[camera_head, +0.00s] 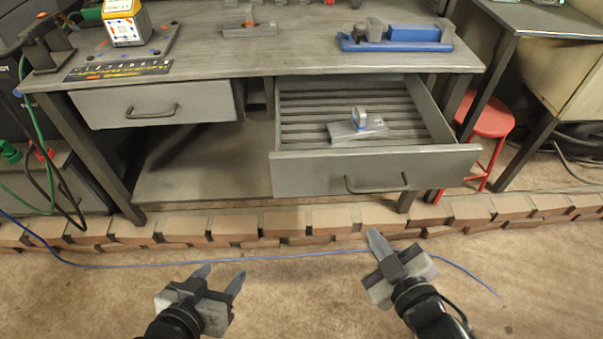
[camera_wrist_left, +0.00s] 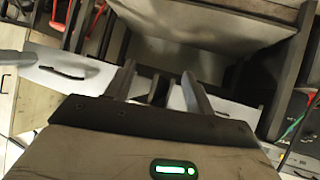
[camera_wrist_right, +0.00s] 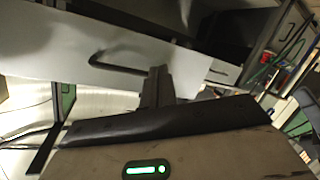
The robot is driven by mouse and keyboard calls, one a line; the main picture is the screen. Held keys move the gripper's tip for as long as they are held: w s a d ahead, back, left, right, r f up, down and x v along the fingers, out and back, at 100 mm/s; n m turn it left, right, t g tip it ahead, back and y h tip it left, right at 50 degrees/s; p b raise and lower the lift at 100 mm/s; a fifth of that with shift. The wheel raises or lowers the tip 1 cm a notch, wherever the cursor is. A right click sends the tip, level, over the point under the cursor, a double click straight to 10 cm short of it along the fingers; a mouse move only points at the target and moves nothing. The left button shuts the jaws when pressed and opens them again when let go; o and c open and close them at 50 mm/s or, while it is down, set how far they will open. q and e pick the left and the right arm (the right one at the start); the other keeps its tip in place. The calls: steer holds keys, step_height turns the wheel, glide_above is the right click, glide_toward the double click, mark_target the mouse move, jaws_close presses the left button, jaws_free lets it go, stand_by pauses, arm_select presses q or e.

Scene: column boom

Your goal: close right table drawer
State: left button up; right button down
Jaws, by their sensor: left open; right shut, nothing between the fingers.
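The right table drawer (camera_head: 305,172) is pulled well out from under the workbench. Its grey front carries a dark bar handle (camera_head: 377,184), and a small clear item with a grey ring (camera_head: 358,125) lies on its slatted floor. My right gripper (camera_head: 374,236) is shut and empty, below and in front of the drawer front, apart from it. In the right wrist view the drawer front (camera_wrist_right: 150,58) and handle lie beyond the fingers. My left gripper (camera_head: 222,274) is open and empty over the floor, lower left of the drawer.
A blue tray (camera_head: 400,42) and other items stand on the top. A brick edging (camera_head: 240,226) and a blue cable (camera_head: 290,256) run below. A red stool (camera_head: 490,118) stands right of the drawer.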

steer(key=a+r+n+y, duration=0.3)
steer(key=n+y, duration=0.2)
steer(key=n, duration=0.6)
steer(key=n+g+y+p, duration=0.1)
steer(key=n+g+y, duration=0.1)
steer(key=n+y, duration=0.35)
glide_toward(287, 181)
steer(key=a+r+n+h, duration=0.1)
steer(key=a+n+h, duration=0.1)
steer(key=a, duration=0.3)
steer(key=shift+w+d+r+m+y, duration=0.1)
steer(key=shift+w+m+y, duration=0.15)
steer(key=shift+w, duration=1.55)
steer(key=shift+w, duration=0.1)
